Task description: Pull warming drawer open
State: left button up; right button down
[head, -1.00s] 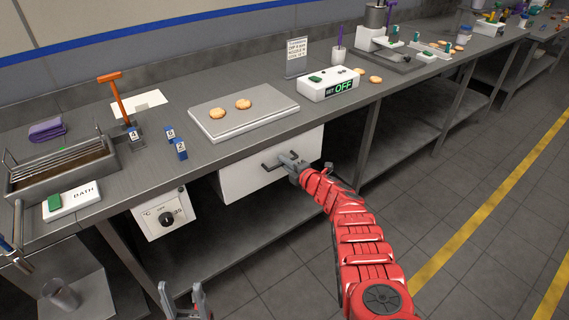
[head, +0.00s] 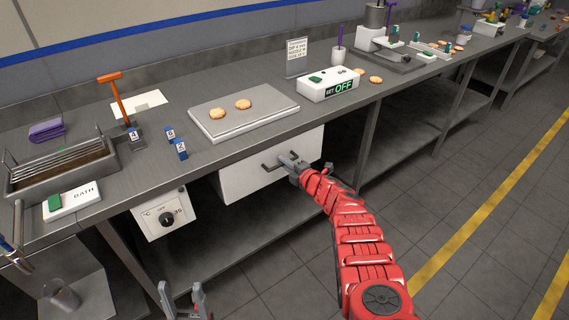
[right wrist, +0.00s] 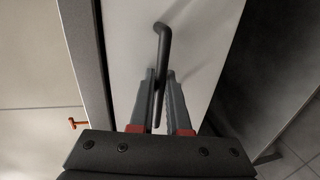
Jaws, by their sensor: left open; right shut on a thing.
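The white warming drawer (head: 240,178) is under the steel counter, its front close below the counter edge. A dark bar handle (head: 271,163) is on its front. My right gripper (head: 289,161) is at the right part of the handle and shut on it. In the right wrist view the handle (right wrist: 162,45) runs between the two fingers of the right gripper (right wrist: 160,85), with the white drawer front (right wrist: 195,40) behind. My left gripper (head: 183,295) is open and empty at the bottom of the head view, low and apart from the drawer.
A white box with a dial (head: 164,215) hangs left of the drawer. Above, the counter (head: 205,152) carries a metal plate (head: 225,121) with two biscuits and a box reading OFF (head: 328,86). The floor (head: 470,200) in front is clear.

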jog(key=shift+s+r+p, duration=0.1)
jog(key=shift+s+p, duration=0.1)
jog(key=shift+p, duration=0.1)
jog(key=f+p+v, duration=0.2)
jog(key=p+v, duration=0.4)
jog(key=v, duration=0.6)
jog(key=d+f+p+v, duration=0.1)
jog(key=f+p+v, duration=0.2)
jog(key=p+v, duration=0.4)
jog(key=shift+f+p+v, duration=0.3)
jog(key=shift+f+v, duration=0.05)
jog(key=shift+v, duration=2.95)
jog(key=shift+s+a, duration=0.15)
jog(key=shift+s, duration=0.05)
jog(key=c, duration=1.2)
grip_release()
jog(key=shift+o, duration=0.2)
jog(key=b+v, duration=0.3)
jog(key=v, duration=1.4)
jog(key=shift+s, duration=0.15)
